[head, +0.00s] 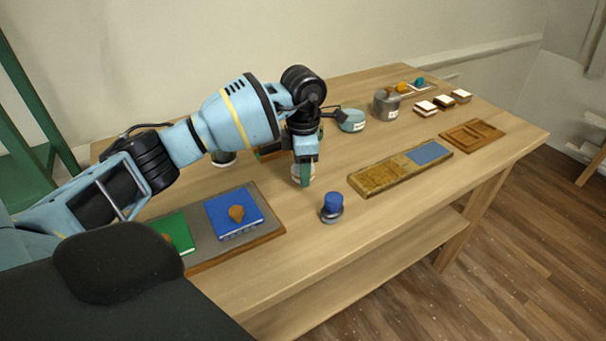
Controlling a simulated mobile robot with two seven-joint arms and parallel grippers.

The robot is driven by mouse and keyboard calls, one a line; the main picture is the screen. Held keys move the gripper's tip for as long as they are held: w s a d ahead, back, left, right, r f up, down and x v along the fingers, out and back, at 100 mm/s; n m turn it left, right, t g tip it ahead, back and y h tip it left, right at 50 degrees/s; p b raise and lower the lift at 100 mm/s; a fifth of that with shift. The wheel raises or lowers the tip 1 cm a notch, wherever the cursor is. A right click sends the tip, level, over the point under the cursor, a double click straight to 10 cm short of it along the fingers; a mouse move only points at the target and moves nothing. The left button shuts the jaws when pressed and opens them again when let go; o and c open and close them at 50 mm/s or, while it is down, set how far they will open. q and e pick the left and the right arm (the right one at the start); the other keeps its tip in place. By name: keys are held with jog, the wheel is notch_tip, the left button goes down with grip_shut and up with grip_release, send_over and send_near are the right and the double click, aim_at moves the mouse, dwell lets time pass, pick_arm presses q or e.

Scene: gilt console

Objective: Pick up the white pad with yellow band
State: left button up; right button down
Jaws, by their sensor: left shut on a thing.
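My left gripper (303,179) reaches down over the middle of the table, fingers pointing down. It is shut on a small whitish thing (296,170), mostly hidden by the fingers. I cannot make out a yellow band on it, so I cannot tell whether it is the white pad. Whether it touches the table is also unclear. Several small white-topped blocks with dark sides, one of them here (426,107), lie at the far right; no yellow band shows on them. My right gripper is not in view.
A blue-topped knob (332,206) stands just right of the gripper. A gilt panel (385,178) and a wooden tray (472,136) lie further right. A grey board (263,229) with blue (215,213) and green (180,228) books is at left. A grey canister (386,106) and pale-blue tin (352,121) stand behind.

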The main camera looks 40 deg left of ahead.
pick_arm(q)
notch_tip(320, 180, up, 8)
jog(key=shift+f, duration=0.2)
jog(key=o, duration=0.3)
jog(key=shift+c, duration=1.2)
